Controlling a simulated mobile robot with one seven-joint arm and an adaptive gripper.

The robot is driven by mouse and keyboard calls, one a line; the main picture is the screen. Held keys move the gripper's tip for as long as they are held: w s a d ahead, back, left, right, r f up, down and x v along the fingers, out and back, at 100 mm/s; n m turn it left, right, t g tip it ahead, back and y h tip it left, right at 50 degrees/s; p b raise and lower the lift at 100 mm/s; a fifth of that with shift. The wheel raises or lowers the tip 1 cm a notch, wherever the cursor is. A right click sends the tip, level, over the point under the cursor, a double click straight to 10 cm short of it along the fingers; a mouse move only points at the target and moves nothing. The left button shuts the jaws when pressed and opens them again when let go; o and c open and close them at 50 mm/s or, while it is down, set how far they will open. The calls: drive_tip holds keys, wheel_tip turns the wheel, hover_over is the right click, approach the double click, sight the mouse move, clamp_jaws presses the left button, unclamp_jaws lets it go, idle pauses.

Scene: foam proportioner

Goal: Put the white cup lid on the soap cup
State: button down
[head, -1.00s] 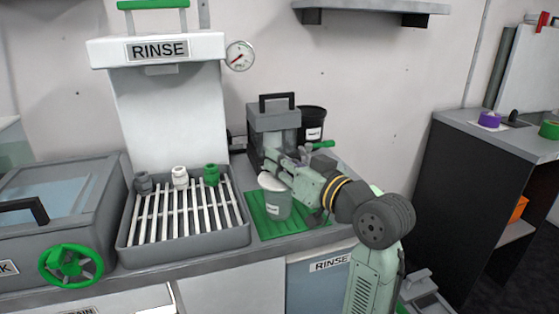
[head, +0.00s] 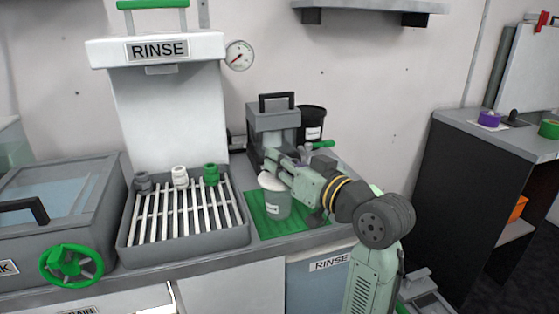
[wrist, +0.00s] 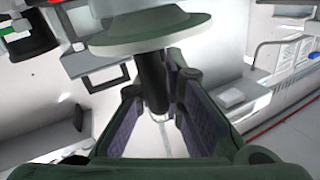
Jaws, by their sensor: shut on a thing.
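The soap cup (head: 278,207), a grey-green translucent cup with a label, stands upright on the green ribbed mat (head: 262,228). The white cup lid (head: 270,181) is at the cup's mouth and looks slightly tilted. I cannot tell whether it touches the rim. My gripper (head: 277,166) reaches in from the right and is shut on the lid. In the wrist view the lid (wrist: 150,32) is a pale disc at the top, with a dark stem between the fingers of my gripper (wrist: 150,85). The cup is not clearly visible there.
A grey dispenser box (head: 273,122) and a black tub (head: 312,122) stand just behind my gripper. A slatted rinse tray (head: 186,238) with several small fittings is to the left, under the rinse unit (head: 160,95). A dark side cabinet stands at the right.

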drive_tip(key=shift+f+b, duration=0.45)
drive_tip(key=shift+f, duration=0.15)
drive_tip(key=c, duration=2)
unclamp_jaws()
drive_tip(key=shift+o, duration=0.2)
drive_tip(key=v, duration=1.1)
